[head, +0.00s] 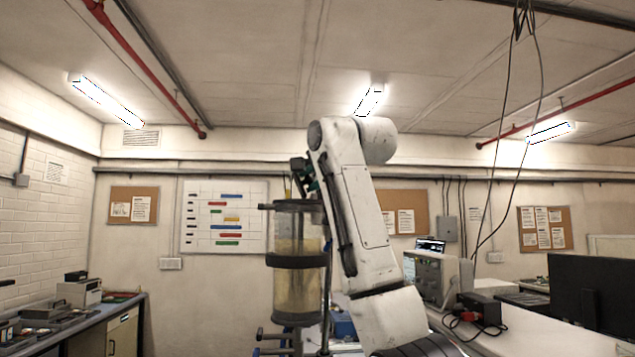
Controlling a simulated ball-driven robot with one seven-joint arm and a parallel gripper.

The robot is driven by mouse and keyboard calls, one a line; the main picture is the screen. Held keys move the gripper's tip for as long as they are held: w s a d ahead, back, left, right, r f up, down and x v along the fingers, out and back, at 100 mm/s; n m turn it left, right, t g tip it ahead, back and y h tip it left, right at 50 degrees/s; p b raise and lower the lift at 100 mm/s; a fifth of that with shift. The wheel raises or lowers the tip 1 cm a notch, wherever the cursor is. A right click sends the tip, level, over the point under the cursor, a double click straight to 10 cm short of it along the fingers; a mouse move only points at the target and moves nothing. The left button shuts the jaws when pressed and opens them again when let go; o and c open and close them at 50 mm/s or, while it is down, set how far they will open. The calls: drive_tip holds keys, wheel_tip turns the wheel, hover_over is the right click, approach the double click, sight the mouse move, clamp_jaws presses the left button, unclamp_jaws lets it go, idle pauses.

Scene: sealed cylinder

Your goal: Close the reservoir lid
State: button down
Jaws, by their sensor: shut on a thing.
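The reservoir (299,285) is a clear upright cylinder with yellowish contents and a dark band around its middle. It stands just left of the picture's centre. A dark flat lid (292,206) lies at its top, but I cannot tell whether it is fully seated. My gripper (298,187) is at the top of the reservoir, small and dark, partly hidden by my white arm. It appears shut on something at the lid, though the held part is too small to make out. My arm covers the area to the right of the cylinder.
A workbench (125,325) with equipment runs along the left wall. On the right, a white bench (520,343) carries an instrument box (432,278) and a dark monitor (590,295). Cables (512,170) hang from the ceiling at right. Open air lies left of the cylinder.

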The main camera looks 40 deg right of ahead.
drive_tip(key=shift+w+a+r+n+g+h, duration=0.1)
drive_tip(key=shift+w+a+n+g+h, duration=0.1)
drive_tip(key=shift+a+n+g, duration=0.25)
drive_tip(key=shift+w+a+n+g+h, duration=0.1)
drive_tip(key=shift+w+a+n+g, duration=0.1)
drive_tip(key=shift+n, duration=0.45)
drive_tip(key=n, duration=0.1)
drive_tip(key=w+a+n+g, duration=0.1)
drive_tip(key=shift+a+n+h, duration=0.1)
drive_tip(key=shift+n+h, duration=0.2)
drive_tip(key=shift+h, duration=0.1)
drive_tip(key=shift+w+a+f+n+g+h, duration=0.2)
drive_tip(key=shift+a+n+g+h, duration=0.15)
drive_tip(key=shift+n, duration=0.25)
drive_tip(key=shift+w+a+f+n+g+h, duration=0.1)
drive_tip(key=shift+a+f+n+g+h, duration=0.15)
drive_tip(key=shift+n, duration=0.35)
drive_tip(key=shift+w+a+f+n+g+h, duration=0.2)
drive_tip(key=shift+n+g+h, duration=0.1)
drive_tip(key=shift+n, duration=0.2)
drive_tip(key=shift+w+a+f+n+g+h, duration=0.15)
drive_tip(key=shift+n+g+h, duration=0.15)
drive_tip(key=shift+n, duration=0.2)
drive_tip(key=shift+f, duration=0.1)
drive_tip(key=c, duration=1.1)
unclamp_jaws()
drive_tip(key=shift+c, duration=0.2)
drive_tip(key=shift+s+a, duration=0.1)
drive_tip(key=shift+s, duration=0.05)
